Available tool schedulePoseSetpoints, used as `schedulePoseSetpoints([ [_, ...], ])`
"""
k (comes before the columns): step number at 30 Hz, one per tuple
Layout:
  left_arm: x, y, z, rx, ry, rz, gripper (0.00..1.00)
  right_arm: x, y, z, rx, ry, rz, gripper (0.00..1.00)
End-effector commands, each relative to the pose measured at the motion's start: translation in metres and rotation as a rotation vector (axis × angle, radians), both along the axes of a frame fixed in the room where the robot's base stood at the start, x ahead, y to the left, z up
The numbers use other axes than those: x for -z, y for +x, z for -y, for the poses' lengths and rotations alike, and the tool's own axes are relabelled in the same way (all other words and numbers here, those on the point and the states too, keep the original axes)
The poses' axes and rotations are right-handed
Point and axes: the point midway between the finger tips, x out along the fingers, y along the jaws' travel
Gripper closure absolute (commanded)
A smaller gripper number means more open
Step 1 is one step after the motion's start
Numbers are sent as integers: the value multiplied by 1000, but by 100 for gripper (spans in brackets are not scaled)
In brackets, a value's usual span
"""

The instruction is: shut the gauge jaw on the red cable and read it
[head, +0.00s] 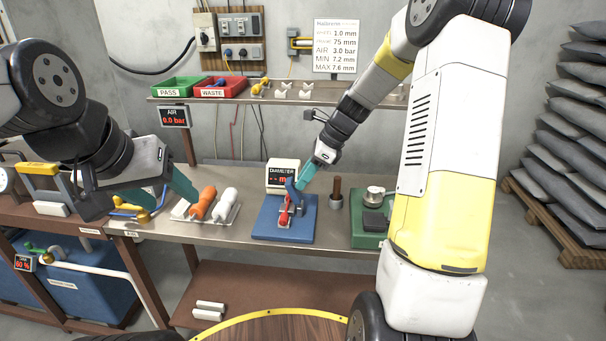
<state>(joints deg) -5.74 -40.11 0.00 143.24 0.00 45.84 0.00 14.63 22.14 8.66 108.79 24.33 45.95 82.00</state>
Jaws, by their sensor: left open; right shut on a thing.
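The diameter gauge has a blue base (285,232) on the metal bench and a white display (282,170) headed DIAMETER. The display's reading is too small to make out fully. A short red cable (284,214) stands in the gauge, beside the blue gauge jaw (292,186). My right gripper (305,176) reaches down from the upper right. Its teal fingers are shut at the top of the jaw, and they partly hide it. I cannot tell whether the jaw touches the cable. My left gripper (178,188) is open and empty, left of the orange and white spools.
Green PASS (180,87) and red WASTE (220,91) bins sit on the shelf behind.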

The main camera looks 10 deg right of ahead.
Motion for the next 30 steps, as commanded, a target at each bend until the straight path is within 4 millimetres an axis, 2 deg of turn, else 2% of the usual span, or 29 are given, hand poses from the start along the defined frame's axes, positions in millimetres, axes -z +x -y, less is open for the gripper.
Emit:
schedulePoseSetpoints([
  [1, 0, 0, 0, 0, 0, 0, 41, -3, 3, -7, -8, -46, -3, 100],
  [11, 0, 0, 0, 0, 0, 0, 41, -1, 11, -33, -7, -339, -88, 100],
  [30, 0, 0, 0, 0, 0, 0, 41, 25, 23, -76, 0, -903, -254, 100],
])
